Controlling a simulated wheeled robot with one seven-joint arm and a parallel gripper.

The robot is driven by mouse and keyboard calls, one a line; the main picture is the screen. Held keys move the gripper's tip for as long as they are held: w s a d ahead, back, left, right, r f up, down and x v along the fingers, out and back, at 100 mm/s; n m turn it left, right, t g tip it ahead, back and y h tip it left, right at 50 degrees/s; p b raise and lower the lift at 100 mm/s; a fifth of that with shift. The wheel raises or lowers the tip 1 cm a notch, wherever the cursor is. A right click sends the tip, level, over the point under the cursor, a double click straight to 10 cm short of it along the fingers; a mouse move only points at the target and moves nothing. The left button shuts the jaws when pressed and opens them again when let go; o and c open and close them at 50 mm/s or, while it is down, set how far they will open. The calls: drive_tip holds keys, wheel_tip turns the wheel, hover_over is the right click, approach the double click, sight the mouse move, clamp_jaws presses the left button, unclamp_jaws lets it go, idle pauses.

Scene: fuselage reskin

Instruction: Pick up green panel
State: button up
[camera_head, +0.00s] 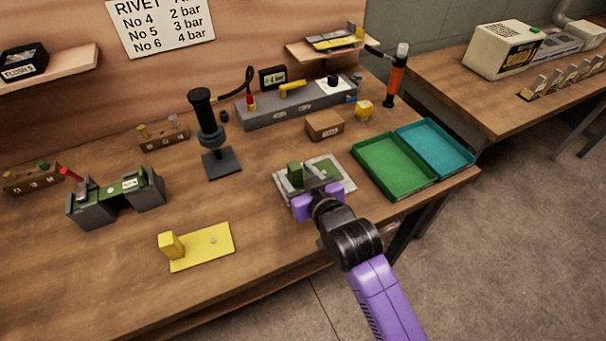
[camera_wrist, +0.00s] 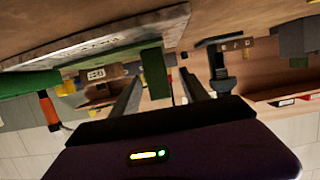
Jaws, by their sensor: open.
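The green panel (camera_head: 325,168) lies flat on a pale grey plate (camera_head: 341,184) on the workbench, with an upright green block (camera_head: 295,173) at its left end. My gripper (camera_head: 310,181) is low over the plate, close to the block, and partly hides the panel. In the wrist view, which looks upside down, the green block (camera_wrist: 155,72) shows between the two fingers of my gripper (camera_wrist: 160,90). The fingers are apart, with a visible gap on each side of the block. Whether either finger touches it cannot be told.
A green tray (camera_head: 378,185) and a blue tray (camera_head: 458,161) lie right of the plate. A small brown box (camera_head: 324,125) stands behind it. A yellow panel with a block (camera_head: 210,250) lies front left. A black upright tool (camera_head: 207,130) stands back left. Bare bench lies between.

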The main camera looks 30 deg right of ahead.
drive_tip(key=shift+r+p+x, duration=0.2)
drive_tip(key=shift+p+x, duration=0.15)
drive_tip(key=shift+x, duration=1.9)
drive_tip(key=shift+d, duration=0.1)
clamp_jaws()
